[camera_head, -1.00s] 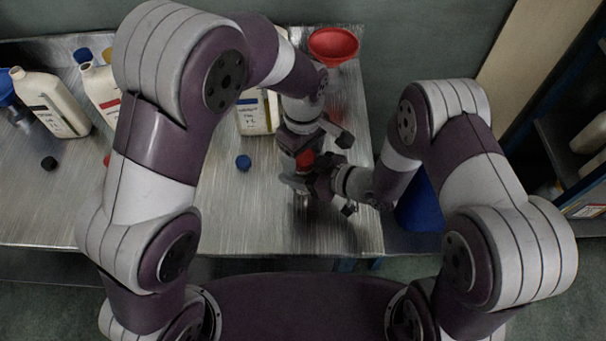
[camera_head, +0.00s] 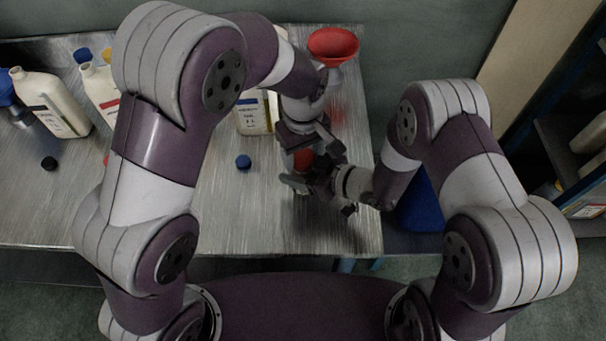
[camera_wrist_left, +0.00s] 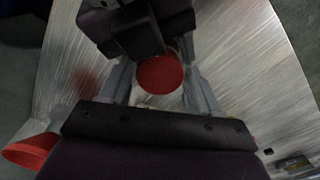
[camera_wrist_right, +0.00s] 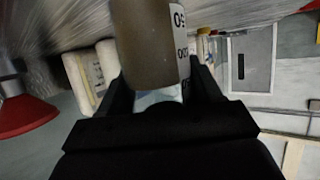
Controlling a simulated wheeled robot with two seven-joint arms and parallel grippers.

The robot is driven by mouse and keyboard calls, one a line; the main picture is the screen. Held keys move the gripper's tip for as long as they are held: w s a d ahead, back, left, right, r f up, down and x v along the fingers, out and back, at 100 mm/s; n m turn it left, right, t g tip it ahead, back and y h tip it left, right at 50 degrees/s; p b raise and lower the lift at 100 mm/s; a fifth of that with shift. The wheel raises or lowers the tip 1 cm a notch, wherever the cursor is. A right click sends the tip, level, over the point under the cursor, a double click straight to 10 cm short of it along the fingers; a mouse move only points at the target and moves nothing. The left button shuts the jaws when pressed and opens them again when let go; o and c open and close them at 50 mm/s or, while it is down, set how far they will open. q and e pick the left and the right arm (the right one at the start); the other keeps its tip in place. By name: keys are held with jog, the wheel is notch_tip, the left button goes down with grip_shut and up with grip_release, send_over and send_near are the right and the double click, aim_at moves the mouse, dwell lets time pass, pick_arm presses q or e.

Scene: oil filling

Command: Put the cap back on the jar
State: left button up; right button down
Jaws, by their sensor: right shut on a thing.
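The red cap (camera_head: 303,158) sits at the top of the jar, below my left gripper (camera_head: 309,148). In the left wrist view the cap (camera_wrist_left: 160,74) shows as a round red disc between the two fingers, with a small gap at the sides, so the left gripper looks open around it. My right gripper (camera_head: 307,184) is shut on the jar, a brownish cylinder (camera_wrist_right: 147,45) with a white number label in the right wrist view. The jar is mostly hidden in the head view. I cannot tell whether the cap is seated fully.
A red funnel (camera_head: 333,44) stands at the table's back right. White bottles (camera_head: 52,105) stand at the left and one (camera_head: 254,116) behind my left arm. A blue cap (camera_head: 243,161) and a black cap (camera_head: 49,163) lie on the metal table (camera_head: 240,215). The front is clear.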

pick_arm(q)
jog(key=shift+o, duration=0.2)
jog(key=shift+d+r, duration=0.1)
jog(key=shift+r, duration=2.2)
jog(key=shift+c, duration=0.3)
notch_tip(320, 180, up, 2)
jog(key=shift+r+n, duration=0.25)
jog(key=shift+n, duration=0.85)
jog(key=shift+r+n, duration=0.45)
jog(key=shift+n, duration=0.05)
